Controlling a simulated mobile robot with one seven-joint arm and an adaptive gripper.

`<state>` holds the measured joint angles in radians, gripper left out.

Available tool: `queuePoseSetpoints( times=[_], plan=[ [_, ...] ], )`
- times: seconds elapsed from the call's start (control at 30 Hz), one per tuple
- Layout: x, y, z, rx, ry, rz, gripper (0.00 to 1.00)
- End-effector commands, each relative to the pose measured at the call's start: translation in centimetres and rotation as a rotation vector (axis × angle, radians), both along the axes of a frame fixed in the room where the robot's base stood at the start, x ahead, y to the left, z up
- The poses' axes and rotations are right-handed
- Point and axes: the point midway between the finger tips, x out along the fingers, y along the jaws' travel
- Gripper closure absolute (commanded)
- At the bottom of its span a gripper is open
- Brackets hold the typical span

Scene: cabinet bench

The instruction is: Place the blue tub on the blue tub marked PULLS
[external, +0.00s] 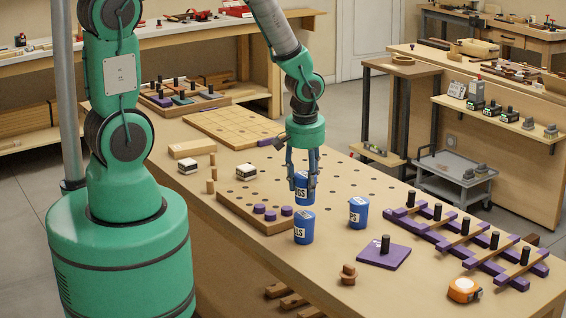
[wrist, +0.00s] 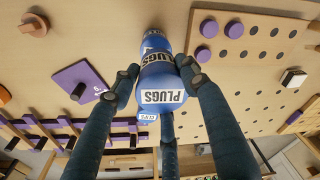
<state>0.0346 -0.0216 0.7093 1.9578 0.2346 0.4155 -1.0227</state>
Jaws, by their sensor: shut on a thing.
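My gripper (external: 302,184) is shut on a blue tub (external: 304,188), with its fingers around the sides. In the wrist view the held tub (wrist: 163,78) reads PLUGS. A second blue tub (external: 304,232) stands upright on the bench, just below the held one in the external view; its label ends in "LS", the rest unreadable. It is partly hidden behind the held tub at the top of the wrist view (wrist: 154,42). I cannot tell the gap between them. A third blue tub (external: 358,214) stands to the right; its label seems to read CLIPS in the wrist view (wrist: 145,117).
A wooden board with purple discs (external: 240,207) lies left of the tubs. A purple plate with a black peg (external: 383,254) and a purple rack (external: 470,240) lie right. A wooden knob (external: 348,275) and an orange tape measure (external: 464,290) are near the front.

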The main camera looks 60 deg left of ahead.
Motion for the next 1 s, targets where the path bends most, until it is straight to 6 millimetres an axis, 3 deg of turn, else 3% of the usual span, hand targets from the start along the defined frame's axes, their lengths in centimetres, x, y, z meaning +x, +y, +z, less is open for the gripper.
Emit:
queuePoseSetpoints(
  times=[0.23, 0.6, 1.0],
  plan=[
    [0.0, 0.0, -0.3, 0.0, 0.0, 0.0, 0.86],
    [-0.1, 0.0, -3.5, -0.001, 0.001, -0.001, 0.86],
    [0.0, 0.0, -3.8, 0.0, 0.0, 0.0, 0.86]
  ],
)
